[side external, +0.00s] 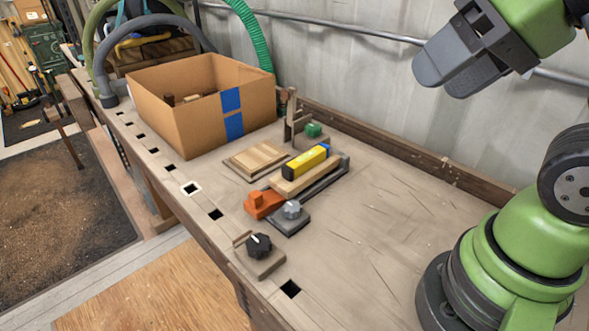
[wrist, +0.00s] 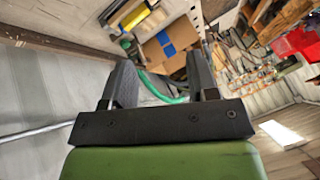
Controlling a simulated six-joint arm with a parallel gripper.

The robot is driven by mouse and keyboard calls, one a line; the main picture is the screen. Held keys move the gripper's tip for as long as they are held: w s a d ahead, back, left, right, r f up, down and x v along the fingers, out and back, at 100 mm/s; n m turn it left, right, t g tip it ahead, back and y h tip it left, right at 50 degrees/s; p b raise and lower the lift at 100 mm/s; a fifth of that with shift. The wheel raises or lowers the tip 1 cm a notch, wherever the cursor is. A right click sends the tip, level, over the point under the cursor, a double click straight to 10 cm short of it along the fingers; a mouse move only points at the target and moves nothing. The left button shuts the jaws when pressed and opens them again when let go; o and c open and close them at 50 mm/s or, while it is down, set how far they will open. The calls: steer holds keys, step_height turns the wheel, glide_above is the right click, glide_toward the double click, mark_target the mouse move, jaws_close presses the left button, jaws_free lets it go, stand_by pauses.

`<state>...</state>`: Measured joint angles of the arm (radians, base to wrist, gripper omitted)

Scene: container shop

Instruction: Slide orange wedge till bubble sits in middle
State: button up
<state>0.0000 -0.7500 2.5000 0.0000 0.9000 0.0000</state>
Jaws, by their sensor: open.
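The orange wedge (side external: 261,203) lies on the bench at the near left end of a wooden bar (side external: 305,174), on a dark base (side external: 327,181). A yellow level (side external: 306,161) with a black end and a blue end rests on the bar. The bubble is too small to make out. My gripper (side external: 445,80) is raised high at the upper right, well away from the wedge, open and empty. In the wrist view its two dark fingers (wrist: 164,82) stand apart, and the wedge cannot be made out there.
A grey knob (side external: 291,209) sits right beside the wedge. A black knob block (side external: 259,248) is nearer the front edge. A wooden plate (side external: 256,158), a green-topped block (side external: 313,131) and a cardboard box (side external: 187,118) stand behind. The bench right of the level is clear.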

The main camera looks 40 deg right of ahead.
steer(key=shift+c, duration=0.2)
stand_by(0.5)
steer(key=shift+c, duration=1)
steer(key=m+g+h, duration=0.2)
steer(key=m+g, duration=0.5)
steer(key=m, duration=0.7)
glide_above(255, 194)
step_height(255, 194, down, 20)
steer(key=shift+f, duration=3.7)
